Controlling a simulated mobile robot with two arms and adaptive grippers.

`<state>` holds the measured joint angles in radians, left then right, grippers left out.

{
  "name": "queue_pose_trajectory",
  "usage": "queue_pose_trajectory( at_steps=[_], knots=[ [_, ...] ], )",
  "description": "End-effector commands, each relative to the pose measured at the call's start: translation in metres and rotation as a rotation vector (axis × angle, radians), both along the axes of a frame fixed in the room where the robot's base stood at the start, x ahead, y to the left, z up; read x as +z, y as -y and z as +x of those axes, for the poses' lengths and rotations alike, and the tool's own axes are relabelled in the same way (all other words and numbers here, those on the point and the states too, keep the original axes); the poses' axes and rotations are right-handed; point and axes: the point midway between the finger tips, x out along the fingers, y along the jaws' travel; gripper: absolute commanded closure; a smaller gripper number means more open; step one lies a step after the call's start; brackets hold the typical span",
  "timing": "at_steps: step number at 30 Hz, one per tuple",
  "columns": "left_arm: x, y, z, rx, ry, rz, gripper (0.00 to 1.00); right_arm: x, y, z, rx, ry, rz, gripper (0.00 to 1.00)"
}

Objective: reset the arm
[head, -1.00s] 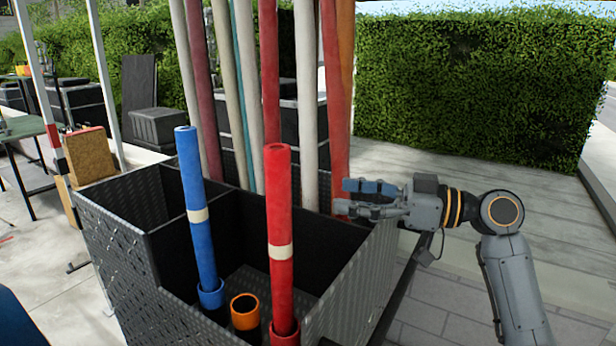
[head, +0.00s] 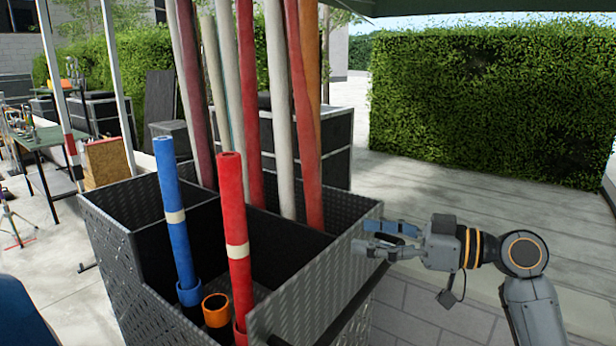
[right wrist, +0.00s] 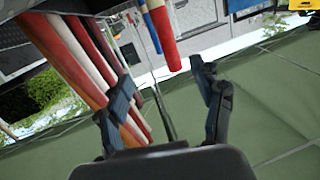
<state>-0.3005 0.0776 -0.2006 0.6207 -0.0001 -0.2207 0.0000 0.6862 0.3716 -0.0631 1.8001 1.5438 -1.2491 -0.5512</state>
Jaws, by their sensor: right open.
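My right gripper (head: 378,240) is open and empty in the head view. It points left, at the right edge of the dark bin (head: 345,290), and its fingers look close to the bin's rim; I cannot tell if they touch. In the right wrist view the two fingers of the right gripper (right wrist: 165,92) are spread apart with nothing between them. A blue tube (head: 175,220) and a red tube (head: 235,220) with pale bands stand in the bin. My left gripper is not in view.
An empty orange-rimmed holder (head: 216,308) sits between the two tubes. Several long poles (head: 285,130) stand at the back of the bin. A hedge (head: 490,110) and open paving (head: 420,190) lie to the right. A green work table (head: 45,137) is at the left.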

Motion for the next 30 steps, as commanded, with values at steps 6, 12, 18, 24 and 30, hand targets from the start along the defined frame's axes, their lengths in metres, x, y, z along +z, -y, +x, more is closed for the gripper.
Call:
queue_pose_trajectory(
  at_steps=[6, 12, 18, 24, 30],
  knots=[
    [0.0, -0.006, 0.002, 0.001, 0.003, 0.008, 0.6, -0.057, -0.007, -0.006, -0.047, -0.087, -0.075, 0.33],
    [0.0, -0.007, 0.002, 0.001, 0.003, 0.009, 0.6, -0.134, -0.011, -0.023, -0.121, -0.208, -0.18, 0.33],
    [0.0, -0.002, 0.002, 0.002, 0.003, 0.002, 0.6, -0.251, -0.005, -0.077, -0.27, -0.421, -0.357, 0.33],
    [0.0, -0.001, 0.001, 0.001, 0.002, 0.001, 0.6, -0.345, 0.025, -0.164, -0.491, -0.649, -0.552, 0.33],
    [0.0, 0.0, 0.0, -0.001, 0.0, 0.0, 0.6, -0.38, 0.054, -0.226, -0.651, -0.783, -0.669, 0.33]
  ],
)
